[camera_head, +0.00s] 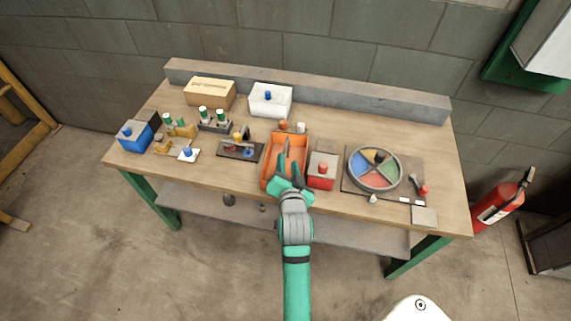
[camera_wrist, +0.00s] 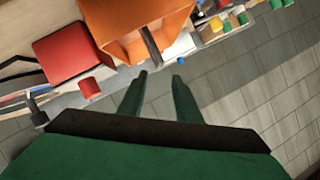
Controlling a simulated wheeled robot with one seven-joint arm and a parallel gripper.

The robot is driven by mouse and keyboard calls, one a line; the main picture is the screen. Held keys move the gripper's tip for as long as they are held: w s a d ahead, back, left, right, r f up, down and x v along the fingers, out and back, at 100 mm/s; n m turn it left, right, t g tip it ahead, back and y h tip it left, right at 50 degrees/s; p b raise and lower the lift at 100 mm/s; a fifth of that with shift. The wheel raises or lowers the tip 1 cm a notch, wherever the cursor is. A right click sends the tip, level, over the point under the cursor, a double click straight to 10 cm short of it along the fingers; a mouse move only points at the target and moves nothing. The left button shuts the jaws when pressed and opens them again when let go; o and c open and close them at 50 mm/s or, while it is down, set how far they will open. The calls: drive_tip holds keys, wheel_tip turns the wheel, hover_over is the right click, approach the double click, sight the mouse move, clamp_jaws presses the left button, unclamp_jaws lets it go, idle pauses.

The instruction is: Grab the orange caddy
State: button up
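The orange caddy (camera_head: 269,165) stands near the middle of the workbench, with a dark central handle. In the wrist view the caddy (camera_wrist: 120,18) fills the top, and its handle (camera_wrist: 151,46) shows just beyond my fingertips. My gripper (camera_head: 287,174) is over the caddy's near end in the head view and hides part of it. In the wrist view my gripper (camera_wrist: 160,76) is open, its two fingers apart with nothing visibly held between them. Whether the fingers touch the caddy cannot be told.
A red box (camera_head: 321,172) stands close to the caddy's right. A dark tool board (camera_head: 240,151) lies to its left. A round coloured tray (camera_head: 374,168) is farther right. A white box (camera_head: 270,101) stands behind. An orange and a white small item sit just behind the caddy.

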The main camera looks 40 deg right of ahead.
sight(286, 148)
drive_tip(key=x, duration=0.9)
drive_tip(key=shift+w+f, duration=0.15)
clamp_jaws()
idle(1.3)
